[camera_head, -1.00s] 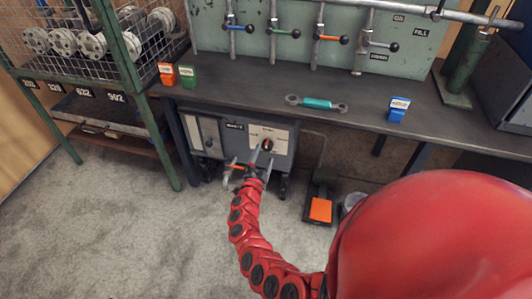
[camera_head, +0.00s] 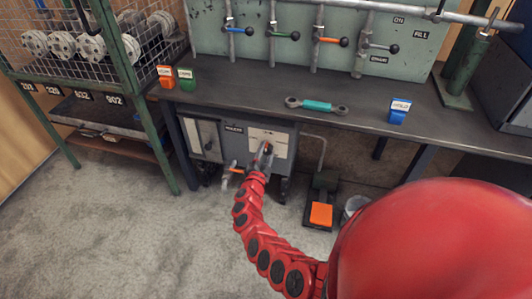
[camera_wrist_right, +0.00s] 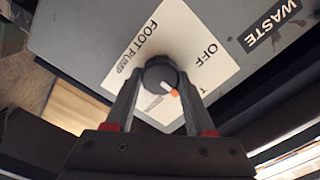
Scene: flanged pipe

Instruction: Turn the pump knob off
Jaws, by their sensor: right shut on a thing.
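The pump knob (camera_wrist_right: 160,72) is dark grey with a white pointer line and an orange tip (camera_wrist_right: 174,93). It sits on a white label plate (camera_wrist_right: 118,62) marked "FOOT PUMP" and "OFF". In the right wrist view the orange tip points to the lower right, away from the "OFF" print. My right gripper (camera_wrist_right: 160,100) has one finger on each side of the knob and is shut on it. In the head view the right gripper (camera_head: 264,155) covers much of the knob at the grey pump box (camera_head: 232,146) under the bench. My left gripper is not in view.
The bench top (camera_head: 240,93) is above the box, with a teal-handled wrench (camera_head: 316,106) and small coloured blocks on it. A pedal with an orange pad (camera_head: 321,214) is on the floor to the right. A wire-mesh rack (camera_head: 140,110) stands at left.

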